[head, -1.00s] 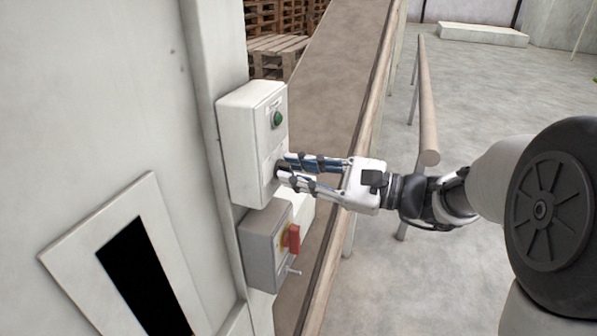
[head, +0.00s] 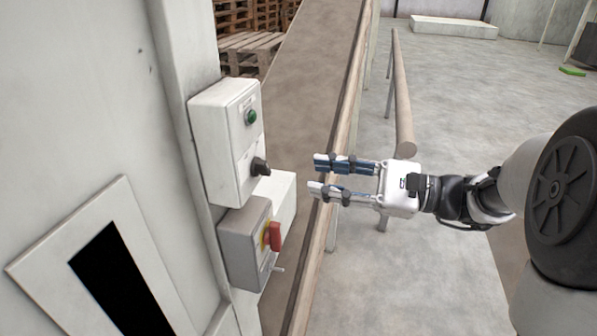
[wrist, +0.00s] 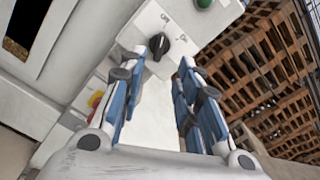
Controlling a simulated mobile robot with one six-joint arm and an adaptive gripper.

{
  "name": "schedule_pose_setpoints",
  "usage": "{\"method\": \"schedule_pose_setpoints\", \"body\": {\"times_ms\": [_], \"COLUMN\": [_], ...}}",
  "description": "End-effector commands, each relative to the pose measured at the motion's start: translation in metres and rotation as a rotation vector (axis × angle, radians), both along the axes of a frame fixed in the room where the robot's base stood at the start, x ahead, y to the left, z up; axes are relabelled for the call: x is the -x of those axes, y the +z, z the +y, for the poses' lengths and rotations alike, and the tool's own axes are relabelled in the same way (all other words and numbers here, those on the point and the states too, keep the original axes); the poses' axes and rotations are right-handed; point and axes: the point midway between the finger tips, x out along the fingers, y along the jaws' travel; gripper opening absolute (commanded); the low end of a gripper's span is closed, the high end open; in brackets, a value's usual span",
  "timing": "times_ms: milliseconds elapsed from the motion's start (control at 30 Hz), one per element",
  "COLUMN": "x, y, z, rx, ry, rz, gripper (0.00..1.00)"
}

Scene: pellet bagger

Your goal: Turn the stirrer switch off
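The stirrer switch is a black rotary knob (head: 260,166) on the lower part of the white control box (head: 222,150). In the wrist view the knob (wrist: 159,45) shows just beyond and between my fingertips, with two small labels beside it that are too small to read surely. I cannot tell which label the knob points to. My gripper (head: 316,174) is open and empty, to the right of the knob with a clear gap, its fingers pointing at the box.
A green button (head: 250,117) sits above the knob. Below is a grey box with a red handle (head: 274,236) on a yellow plate. A conveyor belt (head: 300,90) with a side rail runs behind. Wooden pallets (head: 250,42) stand at the back. Open floor lies at right.

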Motion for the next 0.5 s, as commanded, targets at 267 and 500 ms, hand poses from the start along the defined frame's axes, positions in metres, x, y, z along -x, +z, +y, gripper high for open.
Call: {"method": "schedule_pose_setpoints", "body": {"times_ms": [267, 500], "x": [0.008, 0.008], "y": [0.0, 0.0], "z": [-0.022, -0.022], "rx": [0.0, 0.0], "ry": [0.001, 0.001], "rz": [-0.001, -0.001], "gripper": [0.31, 0.31]}}
